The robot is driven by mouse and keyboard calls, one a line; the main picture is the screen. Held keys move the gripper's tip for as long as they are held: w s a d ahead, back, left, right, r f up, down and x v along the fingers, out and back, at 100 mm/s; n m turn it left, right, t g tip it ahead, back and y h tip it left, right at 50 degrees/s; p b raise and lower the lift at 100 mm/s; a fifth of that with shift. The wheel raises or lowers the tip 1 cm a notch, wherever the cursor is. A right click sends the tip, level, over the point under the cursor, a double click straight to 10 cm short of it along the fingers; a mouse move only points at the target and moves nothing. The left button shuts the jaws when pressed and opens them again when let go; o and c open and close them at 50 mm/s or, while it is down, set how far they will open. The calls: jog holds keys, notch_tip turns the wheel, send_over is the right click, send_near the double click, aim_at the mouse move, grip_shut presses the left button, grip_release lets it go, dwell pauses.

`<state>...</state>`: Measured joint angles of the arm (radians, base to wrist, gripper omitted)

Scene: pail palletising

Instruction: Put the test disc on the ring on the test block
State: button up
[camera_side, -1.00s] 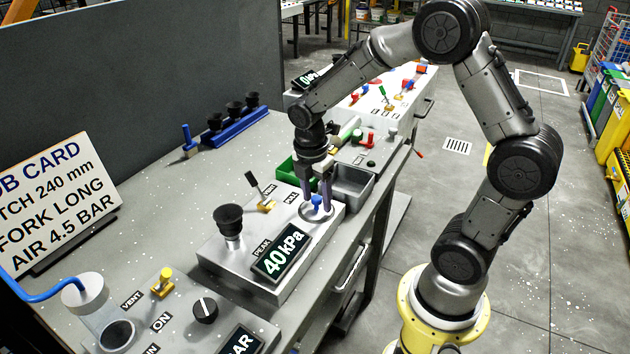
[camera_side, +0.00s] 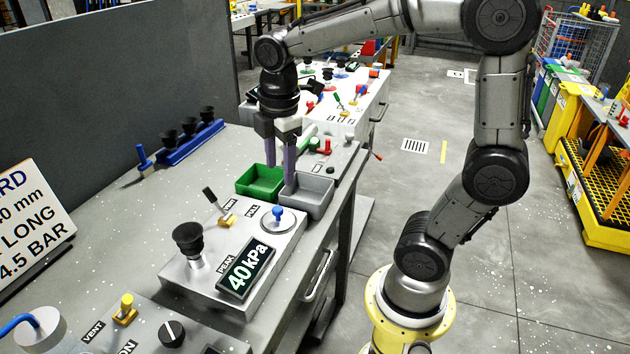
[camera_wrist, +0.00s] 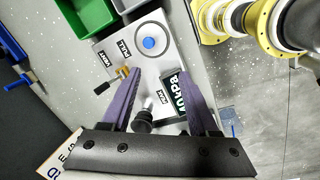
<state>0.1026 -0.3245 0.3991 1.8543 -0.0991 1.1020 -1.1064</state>
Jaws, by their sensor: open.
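The test disc (camera_side: 278,222), pale and round with a blue knob on top, lies flat on the test block (camera_side: 205,275), near its far right corner beside the PULL label. It also shows in the wrist view (camera_wrist: 150,52). The ring is not clearly seen apart from the disc's edge; the disc appears to lie over it. My gripper (camera_side: 280,185) is open and empty, raised above the block and clear of the disc's knob. In the wrist view its two purple fingers (camera_wrist: 158,78) are spread with nothing held between them.
A black suction cup (camera_side: 188,238), a yellow-based VENT lever (camera_side: 226,220) and a 40 kPa display (camera_side: 246,268) stand on the block. Green (camera_side: 258,184) and grey (camera_side: 310,198) bins lie behind it. A blue rack (camera_side: 190,145) of black cups stands left.

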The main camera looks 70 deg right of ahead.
jog(key=s+a+m+t+y, duration=0.1)
jog(key=s+a+m+t, duration=0.3)
jog(key=s+m, duration=0.8)
jog(key=shift+s+a+r, duration=0.15)
jog(key=shift+a+r, duration=0.2)
jog(key=shift+a, duration=0.1)
